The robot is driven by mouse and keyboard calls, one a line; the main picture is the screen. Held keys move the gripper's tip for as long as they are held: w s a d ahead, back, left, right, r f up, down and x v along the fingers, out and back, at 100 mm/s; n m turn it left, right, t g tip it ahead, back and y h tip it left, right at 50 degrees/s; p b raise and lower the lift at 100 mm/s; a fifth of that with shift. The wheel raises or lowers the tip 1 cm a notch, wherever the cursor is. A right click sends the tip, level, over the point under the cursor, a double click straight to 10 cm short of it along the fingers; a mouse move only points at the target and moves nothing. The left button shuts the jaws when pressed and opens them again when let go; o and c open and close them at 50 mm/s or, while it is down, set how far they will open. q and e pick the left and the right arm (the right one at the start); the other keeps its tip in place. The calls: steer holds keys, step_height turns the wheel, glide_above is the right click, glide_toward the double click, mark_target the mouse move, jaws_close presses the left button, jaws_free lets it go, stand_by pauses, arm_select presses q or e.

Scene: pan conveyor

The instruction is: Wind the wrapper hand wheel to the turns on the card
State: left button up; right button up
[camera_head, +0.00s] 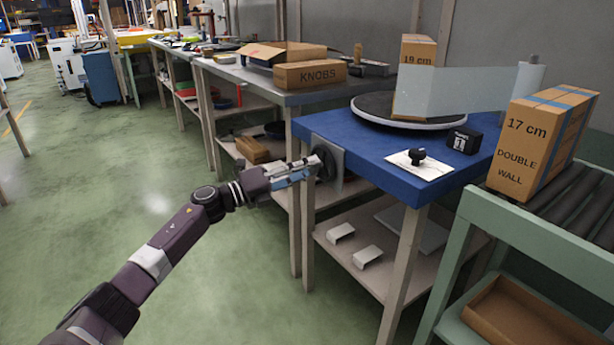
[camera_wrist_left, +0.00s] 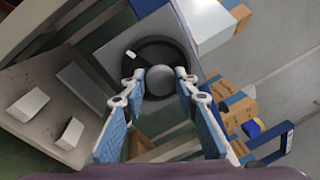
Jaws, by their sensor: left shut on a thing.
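The black hand wheel (camera_head: 326,165) is mounted on a grey plate at the left side of the blue wrapper table (camera_head: 358,150). My left gripper (camera_head: 311,166) reaches it from the left. In the left wrist view, the wheel (camera_wrist_left: 158,45) is seen face-on with a round grey hub (camera_wrist_left: 160,80) and a small white mark on its upper left rim. My left fingers (camera_wrist_left: 160,88) are closed on either side of the hub. A white card (camera_head: 419,166) lies on the table with a black knob on it; its print is unreadable. A black counter block (camera_head: 464,140) shows 1.
A turntable (camera_head: 408,119) carries a carton (camera_head: 410,98) with film running to a roll post (camera_head: 526,90). A 17 cm double wall carton (camera_head: 538,140) stands on the green roller conveyor (camera_head: 542,240) at right. Shelves lie below. The floor (camera_head: 240,260) at left is clear.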

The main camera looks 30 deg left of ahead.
arm_select(q)
steer(key=shift+f+m+g+b, duration=0.15)
steer(key=shift+m+g+b, duration=0.25)
steer(key=shift+m+b, duration=0.95)
steer(key=shift+m+p, duration=0.4)
steer(key=shift+m, duration=0.15)
steer(key=o, duration=1.2)
steer(key=v, duration=1.2)
